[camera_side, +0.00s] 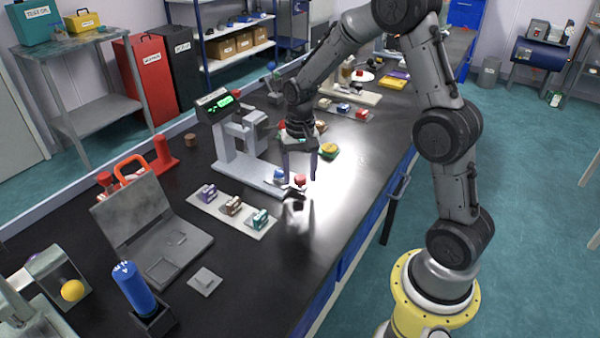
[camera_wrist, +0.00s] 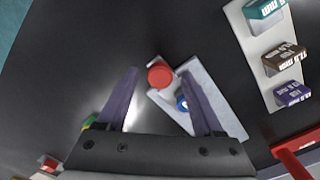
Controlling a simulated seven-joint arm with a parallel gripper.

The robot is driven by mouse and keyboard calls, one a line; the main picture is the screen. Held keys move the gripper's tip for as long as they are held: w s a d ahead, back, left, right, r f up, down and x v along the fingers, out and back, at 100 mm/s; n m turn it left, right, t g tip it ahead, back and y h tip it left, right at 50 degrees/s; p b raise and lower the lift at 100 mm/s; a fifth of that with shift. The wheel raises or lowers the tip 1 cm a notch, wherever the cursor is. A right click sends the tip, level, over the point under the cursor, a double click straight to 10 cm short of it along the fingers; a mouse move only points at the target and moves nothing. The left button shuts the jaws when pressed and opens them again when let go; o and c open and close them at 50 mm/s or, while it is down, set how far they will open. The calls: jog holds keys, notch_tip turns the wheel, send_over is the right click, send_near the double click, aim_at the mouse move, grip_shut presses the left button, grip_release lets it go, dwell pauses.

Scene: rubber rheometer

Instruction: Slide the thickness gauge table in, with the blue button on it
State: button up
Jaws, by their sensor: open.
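The thickness gauge (camera_side: 240,135) is a grey stand with a green-lit display and a pale flat base. Its table (camera_side: 262,178) reaches out toward the right; in the wrist view it is a pale plate (camera_wrist: 222,98). The blue button (camera_side: 279,175) lies near its outer end, beside a red knob (camera_side: 300,181). In the wrist view the blue button (camera_wrist: 182,103) is partly hidden by a finger. My gripper (camera_side: 300,178) is open, pointing down, with its fingers either side of the red knob (camera_wrist: 160,75) in the wrist view. I cannot tell whether they touch it.
A white strip (camera_side: 236,215) with purple, brown and teal blocks lies in front of the gauge. A green and yellow round item (camera_side: 329,149) lies behind my gripper. An open grey case (camera_side: 160,240) stands at left. The black bench right of my gripper is clear.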

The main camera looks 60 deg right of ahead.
grip_shut()
dwell(0.3)
dwell(1.1)
